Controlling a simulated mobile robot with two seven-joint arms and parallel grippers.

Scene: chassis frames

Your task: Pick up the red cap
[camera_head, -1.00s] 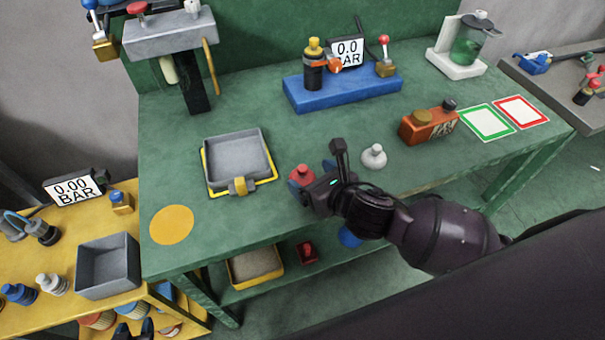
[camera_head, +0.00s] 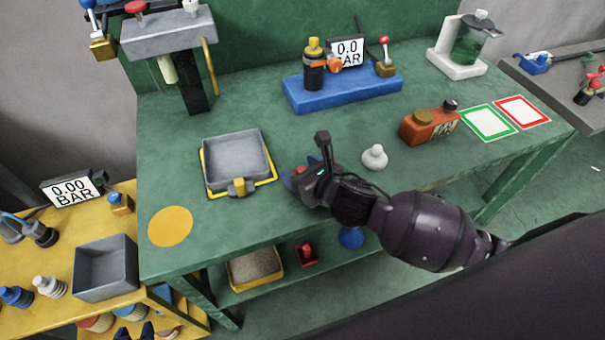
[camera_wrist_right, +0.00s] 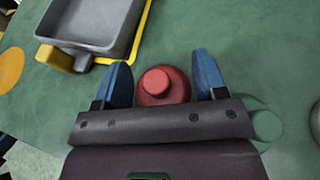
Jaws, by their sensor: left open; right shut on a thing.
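The red cap (camera_wrist_right: 164,86) stands upright on the green bench, between the two blue fingers of my right gripper (camera_wrist_right: 163,82) in the right wrist view. The fingers are shut on its sides. In the head view the right gripper (camera_head: 297,178) is low over the bench front, right of the grey tray, and hides most of the cap (camera_head: 302,170).
A grey tray (camera_head: 207,182) in a yellow frame stands left of the right gripper. A white cap (camera_head: 374,158) stands to its right. An orange canister (camera_head: 428,126) and a blue block with a gauge (camera_head: 345,90) are further back. A yellow disc (camera_head: 171,227) marks the bench's front left.

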